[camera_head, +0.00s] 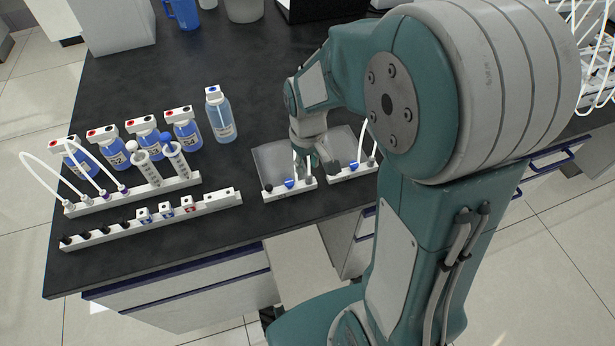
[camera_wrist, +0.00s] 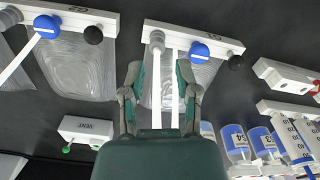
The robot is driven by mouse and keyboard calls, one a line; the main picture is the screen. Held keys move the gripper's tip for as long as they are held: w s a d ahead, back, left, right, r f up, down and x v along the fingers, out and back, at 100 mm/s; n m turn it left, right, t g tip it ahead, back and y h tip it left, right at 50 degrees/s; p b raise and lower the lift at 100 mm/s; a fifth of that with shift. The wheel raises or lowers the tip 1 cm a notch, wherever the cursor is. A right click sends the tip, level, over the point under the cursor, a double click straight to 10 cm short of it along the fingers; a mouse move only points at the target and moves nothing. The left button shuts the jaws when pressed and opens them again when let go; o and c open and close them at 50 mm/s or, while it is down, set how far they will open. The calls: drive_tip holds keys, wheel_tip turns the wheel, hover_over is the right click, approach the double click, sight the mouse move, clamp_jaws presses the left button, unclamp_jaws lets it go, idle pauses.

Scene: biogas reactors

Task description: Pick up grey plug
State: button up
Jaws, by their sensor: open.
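A grey plug (camera_wrist: 157,39) sits on a white rail (camera_wrist: 174,34) above a clear bag in the wrist view. It is beside a blue valve (camera_wrist: 199,51), with a black ball knob (camera_wrist: 235,62) farther right. My gripper (camera_wrist: 159,68) is open, its two fingers on either side of a gap just short of the plug. White tubes show in that gap. In the head view, my gripper (camera_head: 315,158) points down over the bags, behind the left white rail (camera_head: 291,191); the plug is hard to make out there.
A second rail (camera_head: 350,172) with a blue valve and tube stands close to the right. Rows of bottles (camera_head: 117,153), test tubes (camera_head: 176,158) and a long white rail (camera_head: 150,220) stand left. The dark table's front edge is near. The table behind the bottles is mostly clear.

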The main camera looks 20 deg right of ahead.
sight(309, 175)
drive_tip(key=f, duration=0.4)
drive_tip(key=shift+s+d, duration=0.15)
drive_tip(key=shift+d, duration=0.1)
drive_tip(key=shift+f, duration=0.5)
drive_tip(key=shift+a, duration=0.1)
drive_tip(key=c, duration=0.6)
drive_tip(key=shift+o, duration=0.2)
drive_tip(key=shift+r, duration=0.1)
